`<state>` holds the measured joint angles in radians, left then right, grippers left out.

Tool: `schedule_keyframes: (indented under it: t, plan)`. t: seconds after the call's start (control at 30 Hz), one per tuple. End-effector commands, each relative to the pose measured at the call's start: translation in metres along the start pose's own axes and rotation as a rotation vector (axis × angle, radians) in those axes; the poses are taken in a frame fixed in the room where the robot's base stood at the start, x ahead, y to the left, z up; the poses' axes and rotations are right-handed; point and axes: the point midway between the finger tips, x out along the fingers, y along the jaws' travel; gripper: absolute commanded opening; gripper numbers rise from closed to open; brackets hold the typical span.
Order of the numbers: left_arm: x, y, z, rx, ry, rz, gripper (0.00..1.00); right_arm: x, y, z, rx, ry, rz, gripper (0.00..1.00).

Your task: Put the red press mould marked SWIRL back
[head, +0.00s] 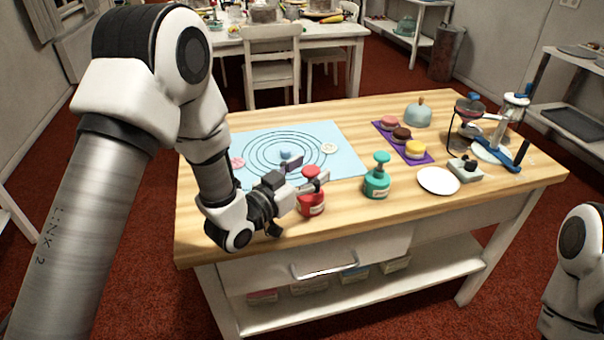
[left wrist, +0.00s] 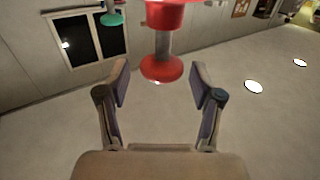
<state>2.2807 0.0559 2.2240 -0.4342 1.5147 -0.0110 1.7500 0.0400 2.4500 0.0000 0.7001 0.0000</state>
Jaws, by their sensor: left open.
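In the left wrist view, which looks upside down, the red knob and stem (left wrist: 162,68) show between and beyond my open fingers (left wrist: 161,84), with no clear contact. A teal press mould (head: 377,178) stands to the right. My right gripper is out of view.
The blue mat (head: 340,140) holds small pieces. A purple mat (head: 384,133) with several round cakes, a white plate (head: 438,181), a grey block tool (head: 464,170), a pale dome (head: 418,115) and a stand with a blue base (head: 510,160) fill the right side. The front edge is mostly clear.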

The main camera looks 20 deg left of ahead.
Motion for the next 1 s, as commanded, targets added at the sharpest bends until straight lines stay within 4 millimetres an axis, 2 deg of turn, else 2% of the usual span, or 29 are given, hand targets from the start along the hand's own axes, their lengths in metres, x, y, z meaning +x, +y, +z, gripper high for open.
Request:
schedule_keyframes:
  t: [0.17,0.43,0.47,0.5,0.6,0.73,1.0]
  plan:
    - [-0.024,-0.001,0.001,-0.006,-0.001,-0.003,0.66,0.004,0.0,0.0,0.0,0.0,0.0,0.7]
    - [-0.1,-0.001,0.001,-0.012,0.002,-0.006,0.66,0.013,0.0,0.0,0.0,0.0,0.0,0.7]
    - [-0.1,-0.001,-0.01,-0.006,-0.004,-0.001,0.66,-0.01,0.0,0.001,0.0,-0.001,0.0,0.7]
    - [-0.103,0.0,-0.011,-0.005,-0.006,0.002,0.66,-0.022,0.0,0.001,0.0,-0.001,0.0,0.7]
    - [-0.11,0.0,-0.009,-0.003,-0.004,0.002,0.66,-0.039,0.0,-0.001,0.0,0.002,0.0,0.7]
    - [-0.117,0.0,-0.005,-0.001,-0.002,0.001,0.66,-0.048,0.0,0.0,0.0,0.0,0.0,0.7]
    - [-0.119,0.0,0.0,0.0,0.001,-0.001,0.66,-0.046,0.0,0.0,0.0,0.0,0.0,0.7]
